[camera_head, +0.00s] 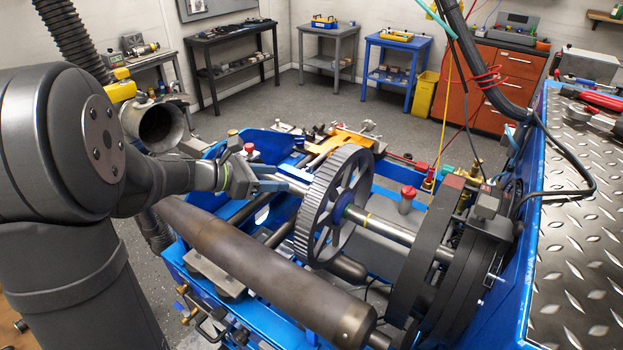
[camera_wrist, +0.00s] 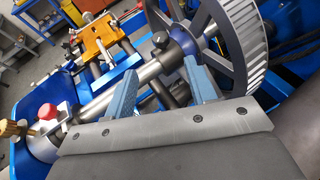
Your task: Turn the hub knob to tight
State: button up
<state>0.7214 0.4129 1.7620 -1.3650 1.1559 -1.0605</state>
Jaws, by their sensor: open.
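No knob is labelled as the hub knob, and I see no tight mark. The toothed wheel (camera_head: 327,205) sits on a steel shaft (camera_head: 385,229); its blue hub (camera_wrist: 183,40) shows in the wrist view. A red knob (camera_head: 250,148) stands on the collar at the shaft's left end, and it also shows in the wrist view (camera_wrist: 48,112). A brass knob (camera_wrist: 15,130) is beside it. My gripper (camera_head: 284,184) is open and empty, left of the wheel. In the wrist view its blue fingers (camera_wrist: 162,70) point toward the shaft near the hub. Contact cannot be told.
A brown cylinder (camera_head: 255,268) lies in front of the wheel. Another red knob (camera_head: 408,193) stands right of it. An orange bracket (camera_head: 338,138) is behind. Black discs (camera_head: 432,245) and a tread-plate bench (camera_head: 580,215) close off the right. Cables hang at upper right.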

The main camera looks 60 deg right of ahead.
jog(key=x, duration=1.1)
jog(key=shift+s+d+f, duration=0.1)
jog(key=c, duration=1)
jog(key=shift+o, duration=0.2)
jog(key=shift+m+g+y, duration=0.4)
jog(key=shift+w+d+m+g+y, duration=0.2)
jog(key=shift+m+g+y, duration=0.3)
jog(key=shift+m+g, duration=0.4)
jog(key=m+g+y, duration=0.1)
jog(key=m+y, duration=0.1)
jog(key=m+g+y, duration=0.1)
jog(key=shift+w+d+f+m+g, duration=0.1)
jog(key=shift+w+d+m+g, duration=0.15)
jog(key=shift+m+g, duration=0.05)
jog(key=m+y, duration=0.2)
jog(key=m+g+y, duration=0.1)
jog(key=m+y, duration=0.1)
jog(key=d+m+g+y, duration=0.1)
jog(key=y, duration=0.1)
jog(key=shift+w+m+y, duration=0.1)
jog(key=shift+m+y, duration=0.2)
jog(key=shift+m, duration=0.1)
jog(key=shift+y, duration=0.3)
